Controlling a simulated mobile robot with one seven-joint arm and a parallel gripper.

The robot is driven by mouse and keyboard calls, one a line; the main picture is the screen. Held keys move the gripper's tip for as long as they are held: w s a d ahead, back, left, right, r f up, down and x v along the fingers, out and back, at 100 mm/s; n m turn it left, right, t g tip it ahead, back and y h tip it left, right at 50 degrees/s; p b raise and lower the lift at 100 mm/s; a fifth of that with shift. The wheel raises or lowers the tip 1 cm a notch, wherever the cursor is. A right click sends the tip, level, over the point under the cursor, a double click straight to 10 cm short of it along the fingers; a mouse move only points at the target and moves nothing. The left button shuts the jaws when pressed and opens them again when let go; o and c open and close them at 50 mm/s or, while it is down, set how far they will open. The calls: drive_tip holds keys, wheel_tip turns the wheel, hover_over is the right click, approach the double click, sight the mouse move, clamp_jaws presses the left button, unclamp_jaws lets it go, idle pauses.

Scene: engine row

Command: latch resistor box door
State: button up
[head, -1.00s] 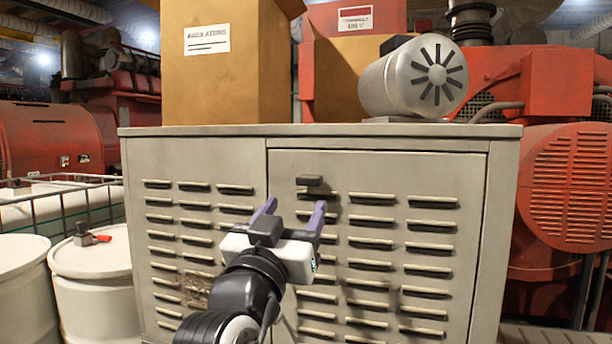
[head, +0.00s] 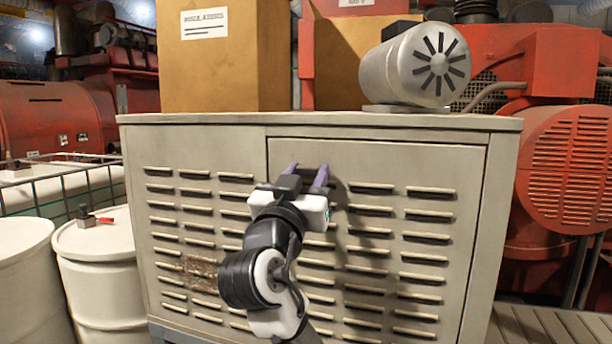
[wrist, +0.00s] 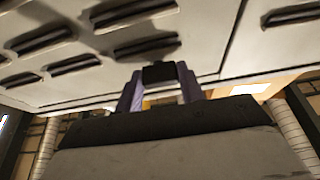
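The resistor box door (head: 410,250) is the louvred right-hand panel of a grey-beige cabinet. It sits about flush in its frame. A small dark latch handle (wrist: 158,73) is near the door's upper left corner. In the head view my gripper (head: 305,172) reaches up to it and largely hides it. In the wrist view my gripper (wrist: 160,88) has a purple finger on each side of the handle, seemingly touching it. The handle's exact turn is hard to tell.
On the cabinet top (head: 320,121) stand cardboard boxes (head: 222,60) and a grey slotted cylinder (head: 415,65). White drums (head: 98,262) stand at the left. Red machinery (head: 565,170) is at the right. The space in front of the door is clear except for my arm.

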drive_tip(key=c, duration=0.4)
drive_tip(key=shift+f, duration=0.1)
drive_tip(key=m+h+b, duration=0.1)
drive_tip(key=m, duration=0.1)
drive_tip(key=m+b, duration=0.1)
drive_tip(key=shift+a+f+m+g+h, duration=0.1)
drive_tip(key=shift+a+m+g+h, duration=0.1)
drive_tip(key=shift+m+g+h, duration=0.2)
drive_tip(key=m+g+h+b, duration=0.1)
drive_tip(key=m, duration=0.2)
drive_tip(key=m+g+h+b, duration=0.1)
drive_tip(key=m, duration=0.3)
drive_tip(key=m+g+h+b, duration=0.1)
drive_tip(key=m+g, duration=0.1)
drive_tip(key=m, duration=0.2)
drive_tip(key=shift+w+a+r+b, duration=0.1)
drive_tip(key=shift+r+b, duration=0.2)
drive_tip(key=shift+b, duration=0.1)
drive_tip(key=m, duration=0.2)
drive_tip(key=m+g, duration=0.1)
drive_tip(key=m, duration=0.1)
drive_tip(key=shift+r+g, duration=0.15)
drive_tip(key=shift+g, duration=0.15)
drive_tip(key=shift+m+g+p, duration=0.3)
drive_tip(key=shift+m+g, duration=0.4)
drive_tip(key=shift+m, duration=1.1)
